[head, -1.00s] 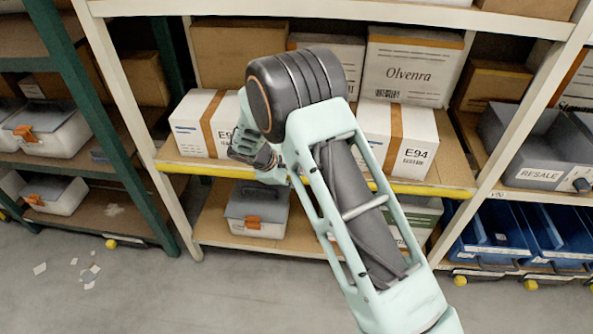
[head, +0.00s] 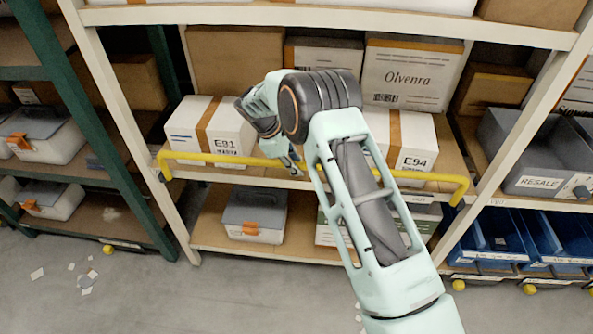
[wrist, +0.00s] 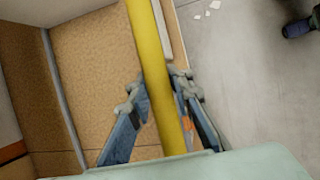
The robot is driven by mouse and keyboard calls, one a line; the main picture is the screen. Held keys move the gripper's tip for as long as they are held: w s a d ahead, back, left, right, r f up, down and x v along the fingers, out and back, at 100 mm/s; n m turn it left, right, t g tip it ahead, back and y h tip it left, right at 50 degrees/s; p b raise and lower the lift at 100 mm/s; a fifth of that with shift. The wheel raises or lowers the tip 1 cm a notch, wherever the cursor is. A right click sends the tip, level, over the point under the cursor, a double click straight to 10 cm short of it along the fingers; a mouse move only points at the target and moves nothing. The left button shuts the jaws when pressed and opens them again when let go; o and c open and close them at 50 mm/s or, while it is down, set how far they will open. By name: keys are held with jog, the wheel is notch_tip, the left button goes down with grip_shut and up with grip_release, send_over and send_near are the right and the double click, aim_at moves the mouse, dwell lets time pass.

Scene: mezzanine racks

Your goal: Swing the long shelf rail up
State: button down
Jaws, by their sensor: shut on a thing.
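The long yellow shelf rail (head: 215,157) runs across the front of the middle shelf in the head view. Its two bent end arms show, with the long bar a little above their lower ends. My gripper (head: 292,163) is at the rail, left of its middle, in front of the gap between the two white boxes. In the wrist view the rail (wrist: 158,65) passes between the two fingers of my gripper (wrist: 165,98), which are shut on it. My wrist and arm hide part of the rail's middle in the head view.
White boxes marked E91 (head: 184,131) and E94 (head: 423,147) stand on the middle shelf behind the rail. A lidded grey bin (head: 250,213) sits on the shelf below. Pale uprights (head: 135,135) flank the bay. Open floor (head: 200,300) lies in front.

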jog(key=shift+w+r, duration=0.35)
jog(key=shift+w, duration=0.15)
jog(key=shift+w+r, duration=0.1)
jog(key=c, duration=1.8)
grip_release()
jog(key=shift+o, duration=0.2)
jog(key=shift+s+f, duration=0.2)
jog(key=v, duration=1.2)
